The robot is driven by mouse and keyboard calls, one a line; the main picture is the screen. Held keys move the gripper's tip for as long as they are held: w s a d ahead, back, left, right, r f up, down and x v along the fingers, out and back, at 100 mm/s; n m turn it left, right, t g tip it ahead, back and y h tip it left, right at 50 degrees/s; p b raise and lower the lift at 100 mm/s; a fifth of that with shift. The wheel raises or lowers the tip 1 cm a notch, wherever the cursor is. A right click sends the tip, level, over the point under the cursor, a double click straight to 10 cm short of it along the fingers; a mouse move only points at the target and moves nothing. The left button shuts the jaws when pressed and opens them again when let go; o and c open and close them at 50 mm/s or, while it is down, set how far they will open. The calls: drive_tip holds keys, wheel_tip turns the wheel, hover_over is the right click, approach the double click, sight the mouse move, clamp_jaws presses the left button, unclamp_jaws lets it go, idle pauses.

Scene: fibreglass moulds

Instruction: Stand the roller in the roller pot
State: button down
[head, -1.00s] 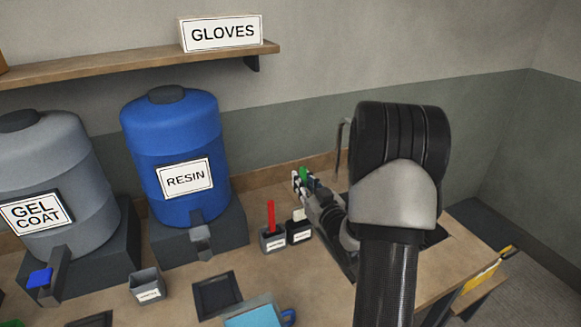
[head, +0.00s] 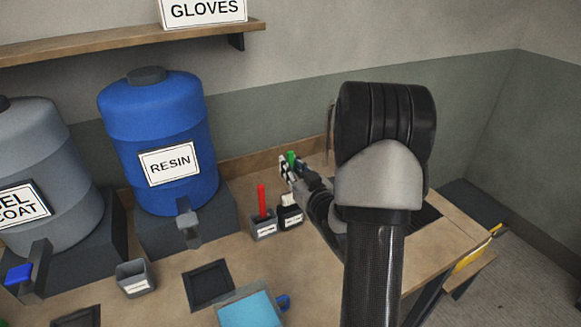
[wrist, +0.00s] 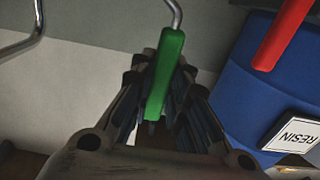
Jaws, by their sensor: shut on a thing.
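My gripper (head: 287,168) is shut on the green handle of the roller (wrist: 165,75), which stands up between the fingers in the wrist view. A bent metal rod runs from the handle's top out of that view; the roller's head is not clear. In the head view a bit of the green handle (head: 291,158) shows at the fingers. Below the gripper in the picture, two small labelled pots stand on the bench: a grey one (head: 264,229) with a red-handled tool upright in it, and a dark one (head: 290,217) with something white at its top. Their labels are too small to read.
The blue resin drum (head: 158,125) on its dark stand is left of the pots. A grey cup (head: 134,279), a dark square tray (head: 208,285) and a light-blue item (head: 250,309) lie nearer. My arm hides the bench's right part. A shelf (head: 120,42) runs above.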

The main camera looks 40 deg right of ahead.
drive_tip(key=shift+f+b, duration=2.65)
drive_tip(key=shift+f, duration=1.15)
drive_tip(key=c, duration=1.5)
unclamp_jaws()
drive_tip(key=shift+o, duration=0.2)
drive_tip(key=v, duration=1.2)
